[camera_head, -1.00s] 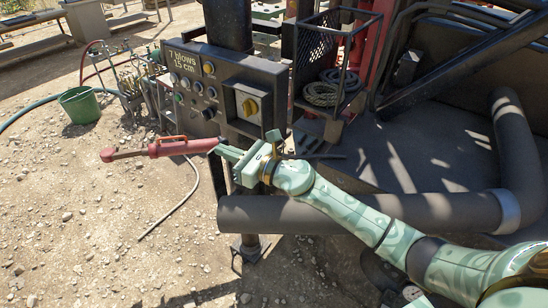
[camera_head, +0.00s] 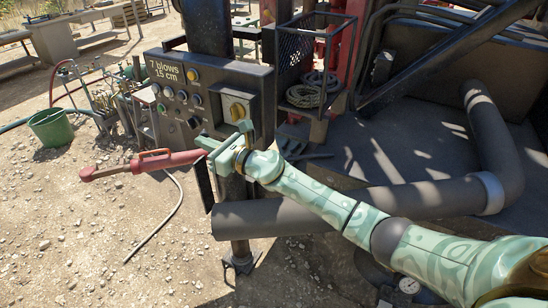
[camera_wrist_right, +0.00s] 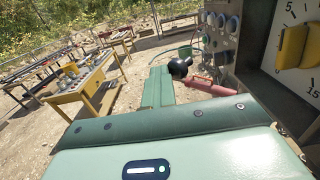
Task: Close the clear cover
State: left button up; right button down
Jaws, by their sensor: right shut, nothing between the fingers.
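The control panel (camera_head: 190,100) carries a dial box with a yellow knob (camera_head: 238,111). The knob also shows large at the right edge of the wrist view (camera_wrist_right: 292,45), beside a numbered scale. I cannot make out a clear cover in either view; a transparent sheet could be too faint to see. My right gripper (camera_head: 205,142) is pale green, shut and empty, just below and left of the dial box, its fingers pointing left. In the wrist view its green fingers (camera_wrist_right: 158,88) point away along the panel's face. My left gripper is not in view.
A red cylinder with an orange handle (camera_head: 165,160) extends left from behind my right gripper. A thick dark pipe (camera_head: 290,215) runs below my right arm. A wire basket with rope (camera_head: 314,90) stands right of the panel. A green bucket (camera_head: 51,127) stands on open gravel at left.

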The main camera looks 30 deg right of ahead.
aim_at(199, 129)
jog(key=w, duration=0.2)
jog(key=shift+w+f+b, duration=0.1)
jog(key=shift+w+b, duration=0.2)
jog(key=shift+b, duration=0.1)
jog(key=w+m+h+p, duration=0.1)
jog(key=w+m+t+h+p, duration=0.1)
jog(key=shift+a+r+t+h+p, duration=0.1)
jog(key=shift+r+t+h+p, duration=0.2)
jog(key=shift+r+p, duration=0.05)
jog(key=w+m+h, duration=0.1)
jog(key=w+m+t+h, duration=0.1)
jog(key=h, duration=0.1)
jog(key=shift+w+f+h, duration=0.2)
jog(key=shift+w+h, duration=0.1)
jog(key=shift+w+d+f+m+h, duration=0.2)
jog(key=shift+w+d+m+h, duration=0.2)
jog(key=shift+w, duration=0.25)
jog(key=shift+w+d+b, duration=0.2)
jog(key=shift+w+b, duration=0.15)
jog(key=shift+b, duration=0.3)
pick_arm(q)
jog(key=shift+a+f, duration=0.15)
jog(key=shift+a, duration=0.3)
pick_arm(e)
jog(key=shift+w+d+r, duration=0.1)
jog(key=shift+w, duration=0.1)
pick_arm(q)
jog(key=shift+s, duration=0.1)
